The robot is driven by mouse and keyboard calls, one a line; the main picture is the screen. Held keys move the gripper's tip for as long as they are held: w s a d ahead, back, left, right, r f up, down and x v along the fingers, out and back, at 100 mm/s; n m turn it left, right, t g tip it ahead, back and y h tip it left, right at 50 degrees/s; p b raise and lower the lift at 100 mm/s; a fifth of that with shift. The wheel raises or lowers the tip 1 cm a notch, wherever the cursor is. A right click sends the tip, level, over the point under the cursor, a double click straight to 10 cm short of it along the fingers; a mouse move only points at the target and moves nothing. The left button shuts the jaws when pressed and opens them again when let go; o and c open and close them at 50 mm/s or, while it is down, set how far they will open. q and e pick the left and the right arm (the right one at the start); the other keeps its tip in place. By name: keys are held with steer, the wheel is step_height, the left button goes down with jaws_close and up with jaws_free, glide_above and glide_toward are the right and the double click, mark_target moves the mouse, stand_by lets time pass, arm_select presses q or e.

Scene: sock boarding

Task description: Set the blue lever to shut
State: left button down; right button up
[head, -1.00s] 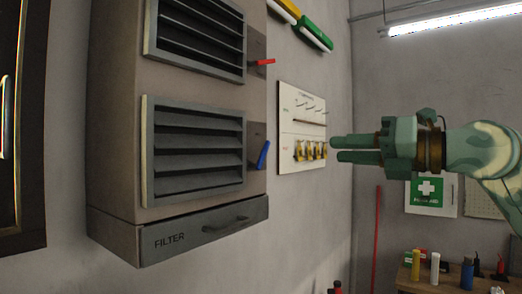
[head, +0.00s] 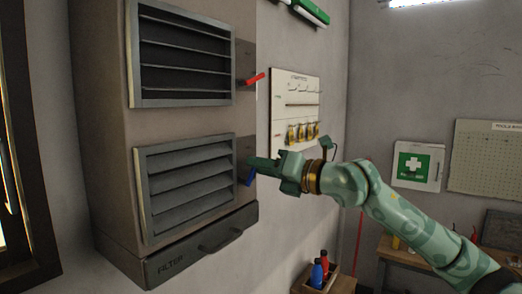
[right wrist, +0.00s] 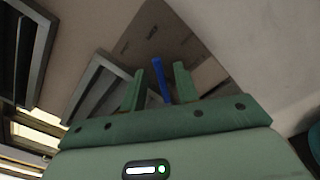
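The blue lever (head: 248,177) is on the side of the grey-brown cabinet, beside the lower louvre (head: 190,185). It points downward in the head view, and my gripper partly hides it. My right gripper (head: 254,167) is at the lever. In the right wrist view its two green fingers stand apart, and the blue lever (right wrist: 158,72) shows between them with gaps on both sides. I cannot tell whether either finger touches it. The lower louvre's slats are tilted and overlap more than the upper ones. My left gripper is not in view.
A red lever (head: 255,79) sticks out beside the upper louvre (head: 185,58), whose slats show dark gaps. A filter drawer (head: 200,245) with a handle is below. A white hook board (head: 296,100) hangs on the wall behind. A bottle crate (head: 322,282) stands lower right.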

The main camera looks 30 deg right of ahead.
steer(key=shift+w+a, duration=0.1)
steer(key=shift+w, duration=0.25)
jaws_close()
steer(key=shift+a+n, duration=0.1)
steer(key=shift+n, duration=0.2)
steer(key=n+b, duration=0.2)
steer(key=shift+s+a+r+n, duration=0.1)
steer(key=shift+s+a+n, duration=0.1)
steer(key=shift+a+n, duration=0.15)
steer(key=shift+s+a+r+n+b, duration=0.15)
steer(key=shift+a+n+b, duration=0.2)
steer(key=shift+n, duration=0.65)
steer(key=shift+s+a+r+n+b, duration=0.1)
steer(key=shift+a+n+b, duration=0.25)
steer(key=shift+n, duration=0.6)
